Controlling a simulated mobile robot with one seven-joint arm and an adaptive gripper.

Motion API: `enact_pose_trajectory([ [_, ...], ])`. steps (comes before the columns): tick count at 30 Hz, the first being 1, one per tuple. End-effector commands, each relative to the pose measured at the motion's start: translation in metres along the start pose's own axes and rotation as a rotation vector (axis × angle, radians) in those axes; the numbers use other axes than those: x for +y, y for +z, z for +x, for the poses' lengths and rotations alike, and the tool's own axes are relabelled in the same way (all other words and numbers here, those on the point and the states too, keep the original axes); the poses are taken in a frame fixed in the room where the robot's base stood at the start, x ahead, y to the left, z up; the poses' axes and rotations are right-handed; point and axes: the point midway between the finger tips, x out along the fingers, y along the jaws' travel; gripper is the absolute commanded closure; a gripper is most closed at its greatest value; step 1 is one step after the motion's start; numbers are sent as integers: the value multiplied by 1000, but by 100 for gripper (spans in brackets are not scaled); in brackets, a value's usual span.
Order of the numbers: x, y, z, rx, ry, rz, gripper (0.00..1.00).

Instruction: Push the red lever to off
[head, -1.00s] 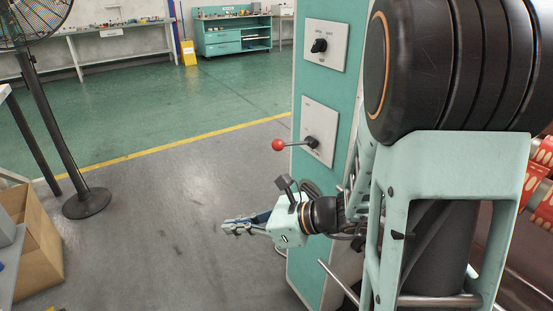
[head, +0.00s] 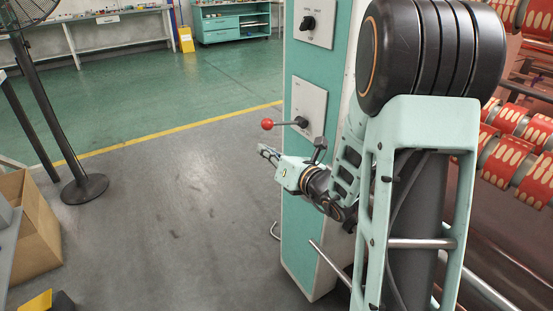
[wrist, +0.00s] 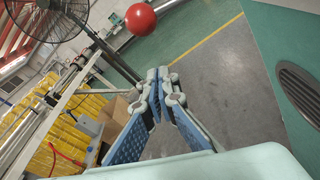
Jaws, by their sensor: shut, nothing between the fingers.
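The red lever (head: 267,124) has a red ball knob on a dark rod. The rod points left from a black hub on a grey plate (head: 311,106) on the teal machine column. In the wrist view the red knob (wrist: 140,18) shows at the top, beyond and above the fingertips. My gripper (head: 266,153) is just below the knob in the head view, apart from it. In the wrist view my gripper (wrist: 157,80) is shut and empty, its blue-padded fingers together.
A second black knob (head: 308,23) sits on a plate higher on the column. Red printed rolls (head: 520,140) are at the right. A fan stand (head: 84,188) and a cardboard box (head: 35,225) are at the left. The floor between is clear.

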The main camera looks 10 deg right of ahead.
Motion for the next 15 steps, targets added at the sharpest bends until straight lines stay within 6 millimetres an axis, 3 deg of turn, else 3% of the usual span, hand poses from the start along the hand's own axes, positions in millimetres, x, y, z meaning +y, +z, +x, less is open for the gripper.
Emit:
enact_pose_trajectory([
  [3, 1, 3, 22, -2, 2, -2, 100],
  [9, 0, 32, 9, -3, 0, -3, 100],
  [15, 0, 38, 6, 0, 0, -1, 100],
])
